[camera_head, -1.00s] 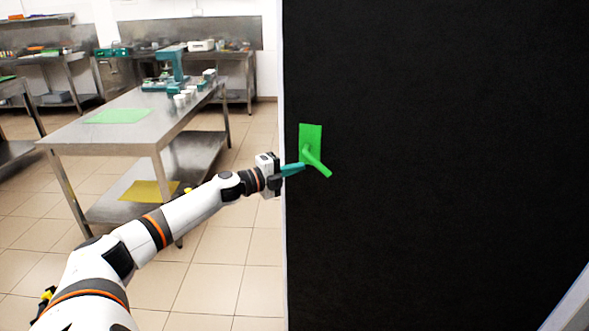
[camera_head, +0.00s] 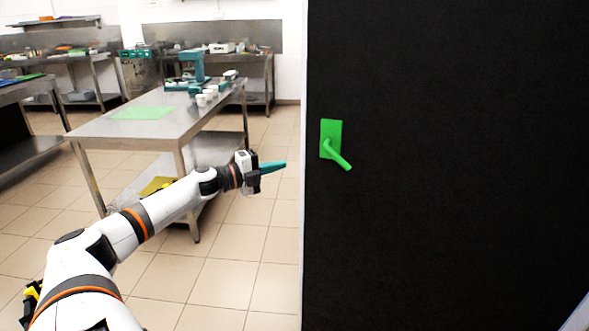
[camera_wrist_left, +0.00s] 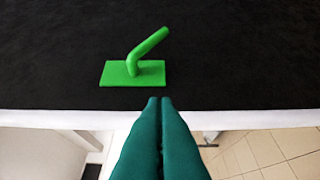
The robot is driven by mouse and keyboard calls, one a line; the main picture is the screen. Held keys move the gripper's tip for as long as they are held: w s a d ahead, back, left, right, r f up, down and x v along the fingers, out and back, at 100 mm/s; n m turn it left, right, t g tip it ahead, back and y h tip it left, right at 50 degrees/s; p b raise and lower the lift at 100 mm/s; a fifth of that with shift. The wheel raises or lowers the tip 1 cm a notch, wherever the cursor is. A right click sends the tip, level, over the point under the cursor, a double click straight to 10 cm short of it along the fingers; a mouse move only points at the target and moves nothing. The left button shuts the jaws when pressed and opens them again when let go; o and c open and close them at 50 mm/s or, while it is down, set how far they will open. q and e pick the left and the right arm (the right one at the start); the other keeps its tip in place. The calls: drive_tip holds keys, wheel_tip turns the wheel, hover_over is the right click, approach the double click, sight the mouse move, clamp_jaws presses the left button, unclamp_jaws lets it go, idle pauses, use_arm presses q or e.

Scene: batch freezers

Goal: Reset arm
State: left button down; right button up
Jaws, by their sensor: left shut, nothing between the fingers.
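My left gripper (camera_head: 284,165) is shut and empty, its teal fingers pointing right towards a black door (camera_head: 450,220). The door has a green handle (camera_head: 338,155) on a rectangular plate, with its lever tilted down to the right. The fingertips stop short of the door's left edge in the head view, apart from the handle. In the left wrist view, the closed fingertips (camera_wrist_left: 159,103) show at the door's white edge, just below the green handle (camera_wrist_left: 146,62). My right gripper is not in view.
A steel table (camera_head: 165,120) with a green sheet, white cups (camera_head: 207,97) and a teal machine (camera_head: 192,66) stands left of the door. More steel counters line the back wall. Tiled floor (camera_head: 225,270) between the table and the door is clear.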

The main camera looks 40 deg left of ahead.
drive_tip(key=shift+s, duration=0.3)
